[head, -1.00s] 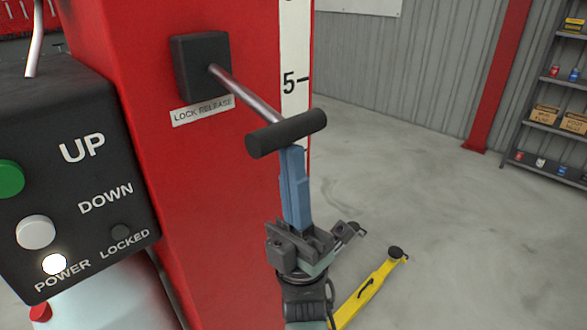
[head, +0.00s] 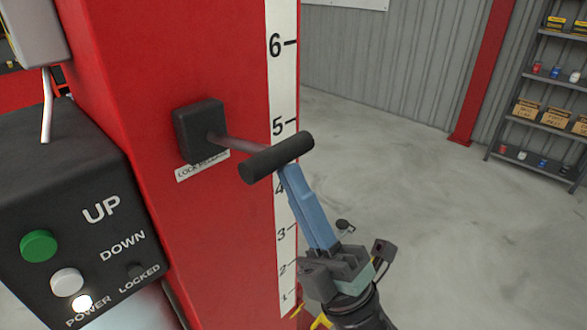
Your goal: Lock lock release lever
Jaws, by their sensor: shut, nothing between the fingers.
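The lock release lever (head: 240,143) is a metal rod coming out of a black box (head: 199,130) on the red post. It ends in a black crossbar handle (head: 276,157). My gripper (head: 289,173) has blue fingers and is shut and empty. Its tips are just below the handle's underside; I cannot tell whether they touch it. The control box (head: 105,215) at left has a lit POWER lamp (head: 82,303) and a dark LOCKED lamp (head: 137,270).
The red post (head: 180,60) with a white numbered scale (head: 284,80) stands directly behind the lever. A green button (head: 38,245) and a white button (head: 67,281) are on the control box. A shelf (head: 545,95) stands far right. The floor between is clear.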

